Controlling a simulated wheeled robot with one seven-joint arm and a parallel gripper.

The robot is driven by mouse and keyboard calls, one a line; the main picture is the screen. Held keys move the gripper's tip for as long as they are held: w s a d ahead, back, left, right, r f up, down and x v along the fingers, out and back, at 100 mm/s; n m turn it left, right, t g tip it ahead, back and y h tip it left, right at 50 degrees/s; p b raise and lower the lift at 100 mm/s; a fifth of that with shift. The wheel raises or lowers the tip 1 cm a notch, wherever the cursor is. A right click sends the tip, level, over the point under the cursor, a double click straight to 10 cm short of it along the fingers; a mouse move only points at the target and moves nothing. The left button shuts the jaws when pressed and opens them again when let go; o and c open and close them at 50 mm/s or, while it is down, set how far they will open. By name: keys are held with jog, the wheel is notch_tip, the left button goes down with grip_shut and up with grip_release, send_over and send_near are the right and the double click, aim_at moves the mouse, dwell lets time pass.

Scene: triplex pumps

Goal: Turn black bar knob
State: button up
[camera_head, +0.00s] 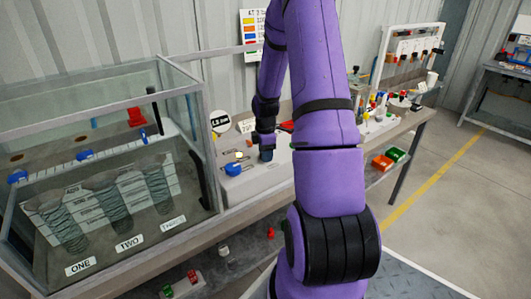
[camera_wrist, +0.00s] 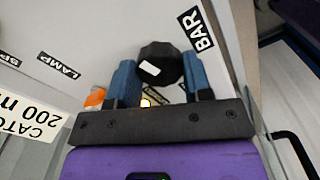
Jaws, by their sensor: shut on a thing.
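The black bar knob (camera_wrist: 160,62) is a dark faceted knob with a white mark on its face, on a pale panel beside a BAR label (camera_wrist: 202,28). My gripper (camera_wrist: 158,80) has its two blue fingers on either side of the knob, closed on it. In the head view my gripper (camera_head: 266,150) is down at the pale panel box (camera_head: 250,180), and the knob is hidden there by my gripper and arm.
An orange part (camera_wrist: 95,97) sits just left of the fingers. LAMP (camera_wrist: 58,66) and CATCH (camera_wrist: 28,115) labels lie further left. A glass tank (camera_head: 100,90) with several coils stands left of the panel box. A blue knob (camera_head: 233,169) is on the box's near side.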

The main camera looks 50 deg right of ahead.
jog(key=m, duration=1.2)
jog(key=shift+d, duration=0.1)
jog(key=m, duration=0.6)
jog(key=shift+m, duration=0.3)
jog(key=m, duration=0.5)
jog(key=shift+m, duration=0.4)
jog(key=o, duration=0.9)
